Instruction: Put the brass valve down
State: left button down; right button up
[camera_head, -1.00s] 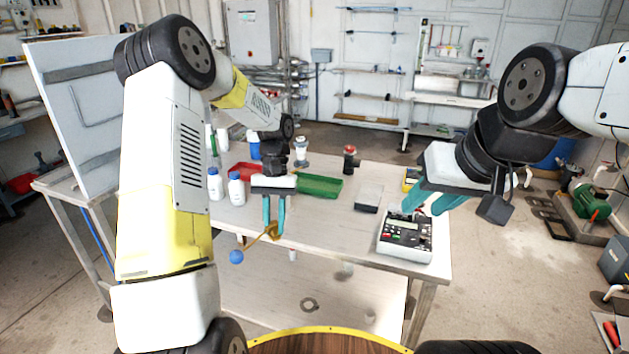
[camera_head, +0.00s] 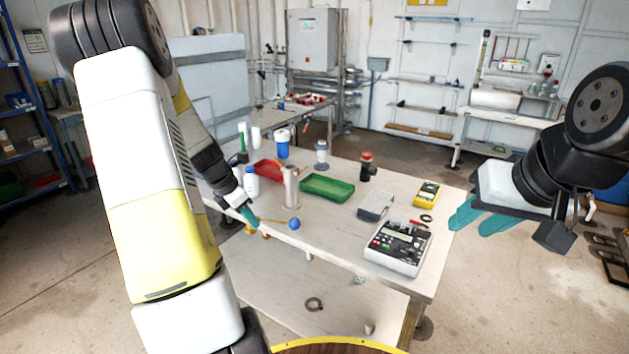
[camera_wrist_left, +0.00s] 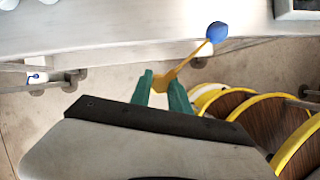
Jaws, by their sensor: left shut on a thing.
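The brass valve (camera_wrist_left: 165,82) is yellow-gold with a thin lever ending in a blue ball (camera_head: 294,223). In the left wrist view, my left gripper (camera_wrist_left: 167,92) is shut on its body between two teal fingers, and the lever points up and right to the ball. In the head view, my left gripper (camera_head: 249,220) is at the near left edge of the workbench (camera_head: 330,232); the valve's body is partly hidden by the fingers. Its height relative to the bench top is hard to tell. My right gripper (camera_head: 470,226) is empty and open, right of the bench.
A metal cylinder (camera_head: 291,187) stands just behind the ball. A control unit (camera_head: 398,247) sits front right. The bench's front middle is bare.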

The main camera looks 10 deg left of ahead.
pick_arm(q)
jog(key=shift+s+a+r+n+y, duration=0.1)
jog(key=shift+a+n+y, duration=0.2)
jog(key=shift+a+n, duration=0.4)
jog(key=w+d, duration=0.3)
jog(key=w+d+f, duration=0.1)
jog(key=w+d, duration=0.6)
jog(key=w, duration=0.1)
jog(key=shift+d+f, duration=0.3)
jog(key=shift+d, duration=0.1)
jog(key=shift+f, duration=1.7)
jog(key=shift+f, duration=0.15)
jog(key=c, duration=1.2)
grip_release()
jog(key=shift+c, duration=0.2)
